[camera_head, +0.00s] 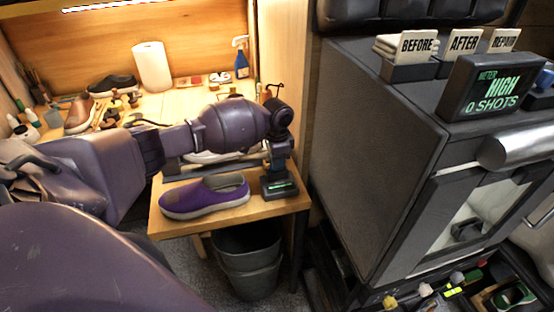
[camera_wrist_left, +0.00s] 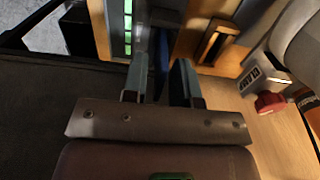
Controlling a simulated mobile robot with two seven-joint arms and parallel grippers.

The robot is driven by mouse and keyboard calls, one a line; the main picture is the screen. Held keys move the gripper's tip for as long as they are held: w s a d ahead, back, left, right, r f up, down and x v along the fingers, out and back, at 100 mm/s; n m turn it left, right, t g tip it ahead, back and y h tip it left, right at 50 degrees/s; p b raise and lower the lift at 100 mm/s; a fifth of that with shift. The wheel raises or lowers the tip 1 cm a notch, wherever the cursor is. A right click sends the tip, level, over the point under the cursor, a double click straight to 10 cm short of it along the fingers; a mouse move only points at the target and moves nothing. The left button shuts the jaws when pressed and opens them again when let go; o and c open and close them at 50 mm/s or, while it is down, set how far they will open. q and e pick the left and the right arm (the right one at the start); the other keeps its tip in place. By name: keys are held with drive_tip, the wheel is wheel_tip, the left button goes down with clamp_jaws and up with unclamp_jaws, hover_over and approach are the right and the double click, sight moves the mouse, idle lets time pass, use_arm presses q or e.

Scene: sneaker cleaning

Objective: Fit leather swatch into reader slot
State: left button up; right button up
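My left gripper (camera_head: 276,163) points down over the right end of the workbench, just above a small dark reader (camera_head: 280,190) with a green light. In the left wrist view, the two fingers of my left gripper (camera_wrist_left: 163,78) stand a short way apart with a thin dark-blue piece (camera_wrist_left: 163,62), apparently the leather swatch, edge-on between them. Finger contact is hard to make out. A green-lit panel (camera_wrist_left: 128,30), likely the reader's, shows beside the fingertips. The slot and the swatch's lower edge are hidden. My right gripper is not in view.
A purple shoe (camera_head: 205,196) lies on the bench (camera_head: 243,220) left of the reader. A grey bin (camera_head: 248,262) stands below. A large dark cabinet (camera_head: 375,150) with a meter display (camera_head: 497,88) stands to the right. Bottles, shoes and tools crowd the back of the bench.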

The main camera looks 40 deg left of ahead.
use_arm(q)
drive_tip(key=shift+o, duration=0.5)
drive_tip(key=shift+r, duration=0.1)
wheel_tip(320, 180, up, 10)
drive_tip(key=shift+f+p, duration=0.2)
drive_tip(key=shift+p, duration=0.4)
drive_tip(key=shift+r, duration=0.55)
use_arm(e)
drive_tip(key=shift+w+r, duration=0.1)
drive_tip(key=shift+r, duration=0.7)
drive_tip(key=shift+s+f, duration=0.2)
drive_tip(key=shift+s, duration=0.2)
